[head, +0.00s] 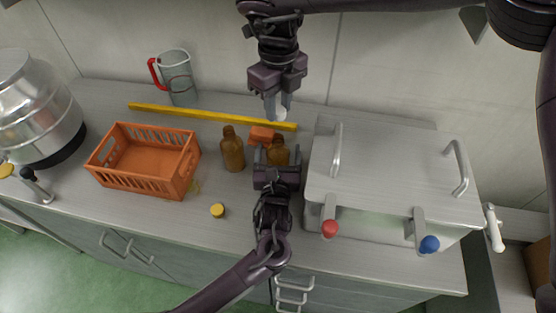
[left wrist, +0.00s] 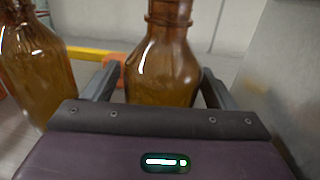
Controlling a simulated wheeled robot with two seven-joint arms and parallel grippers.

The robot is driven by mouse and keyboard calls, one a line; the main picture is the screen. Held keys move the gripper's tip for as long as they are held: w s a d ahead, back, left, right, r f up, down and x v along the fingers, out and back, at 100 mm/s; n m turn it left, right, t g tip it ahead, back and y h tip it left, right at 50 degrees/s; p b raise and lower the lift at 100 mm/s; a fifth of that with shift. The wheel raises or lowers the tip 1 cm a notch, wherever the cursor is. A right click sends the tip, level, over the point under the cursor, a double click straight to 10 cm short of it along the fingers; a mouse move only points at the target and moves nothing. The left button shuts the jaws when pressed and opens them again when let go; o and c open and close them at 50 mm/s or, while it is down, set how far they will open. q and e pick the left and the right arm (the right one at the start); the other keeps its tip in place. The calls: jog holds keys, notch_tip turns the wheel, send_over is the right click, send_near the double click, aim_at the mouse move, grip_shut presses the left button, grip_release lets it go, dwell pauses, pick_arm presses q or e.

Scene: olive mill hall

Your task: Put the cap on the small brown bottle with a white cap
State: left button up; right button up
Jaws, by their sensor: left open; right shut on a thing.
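A brown glass bottle (head: 278,152) stands upright on the counter, its lower part hidden behind my left gripper (head: 278,160). The left wrist view shows this bottle (left wrist: 163,72) between the two open fingers, with its top cut off by the frame. I cannot tell whether the fingers touch it. A second brown bottle (head: 232,152) stands to its left, its neck bare; it is also partly in the left wrist view (left wrist: 32,70). My right gripper (head: 278,106) is shut on a white cap (head: 281,114), above and behind the first bottle.
An orange block (head: 261,135) lies behind the bottles, before a yellow bar (head: 205,116). An orange crate (head: 145,160) stands left. A yellow cap (head: 217,211) lies in front. A lidded metal box (head: 390,170) stands close on the right. A jug (head: 178,78) stands at the back.

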pick_arm(q)
jog(key=c, duration=1.5)
pick_arm(e)
send_over(278, 137)
jog(key=shift+f, duration=2.5)
jog(key=shift+f, duration=0.1)
jog(key=shift+f, duration=0.75)
jog(key=shift+f, duration=0.55)
